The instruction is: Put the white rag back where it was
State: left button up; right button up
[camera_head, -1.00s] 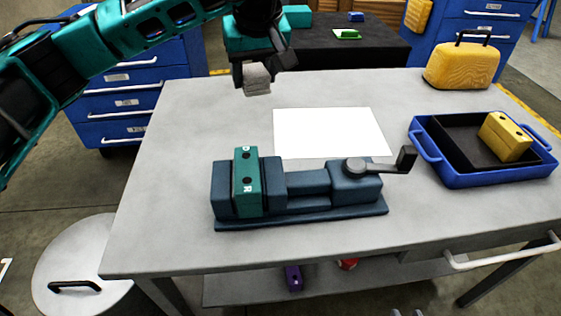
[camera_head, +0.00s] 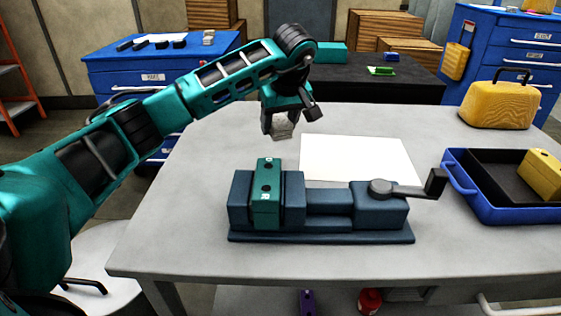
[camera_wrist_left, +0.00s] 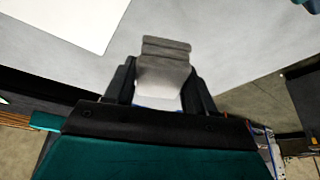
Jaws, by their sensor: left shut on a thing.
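The white rag (camera_head: 282,130) looks like a small folded, greyish-white cloth. My left gripper (camera_head: 281,122) is shut on it and holds it over the grey table, behind the vise and left of the white sheet. In the left wrist view the rag (camera_wrist_left: 165,68) sits between the two fingers of the gripper (camera_wrist_left: 162,92) and sticks out beyond them. I cannot tell the exact height of the rag above the table. My right gripper is not in view.
A blue vise (camera_head: 330,212) with a teal block (camera_head: 266,190) stands at the table's front. A white sheet (camera_head: 360,158) lies behind it. A blue tray (camera_head: 470,203) and a yellow case (camera_head: 496,105) are at right. The table's left side (camera_head: 180,210) is clear.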

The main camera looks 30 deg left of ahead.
aim_at(285, 137)
pick_arm(q)
notch_tip(285, 137, down, 9)
jog(key=shift+d+f+b, duration=0.1)
jog(key=shift+f+b, duration=0.05)
jog(key=shift+b, duration=0.5)
jog(key=shift+f, duration=0.1)
jog(key=o, duration=1)
jog(key=shift+f, duration=0.1)
jog(key=shift+r, duration=0.35)
jog(key=p+v, duration=0.2)
jog(key=v, duration=0.9)
jog(key=shift+s+d+r, duration=0.15)
jog(key=shift+r, duration=0.15)
